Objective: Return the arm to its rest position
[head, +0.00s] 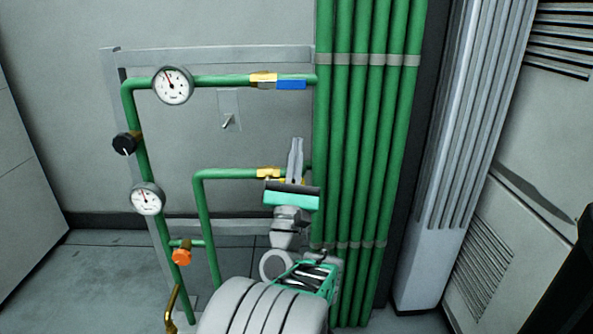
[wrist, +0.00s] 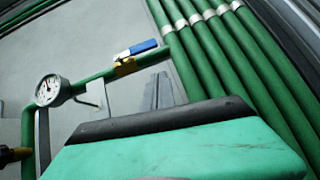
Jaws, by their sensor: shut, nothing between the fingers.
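My gripper (head: 296,144) points upward in front of the panel in the head view. Its grey fingers are together with nothing between them. The fingers also show in the wrist view (wrist: 158,92), above the green and black gripper body. My arm rises from the bottom middle of the head view. In that view the fingers overlap the area just right of the brass fitting (head: 267,173) on the lower green pipe. I cannot tell whether they touch anything there.
A blue-handled valve (head: 290,84) sits on the upper pipe. Two gauges (head: 172,85) (head: 147,199), a black knob (head: 124,144), an orange knob (head: 181,257) and a toggle switch (head: 227,121) are left of my gripper. Vertical green pipes (head: 365,130) stand close on the right. Floor at lower left is clear.

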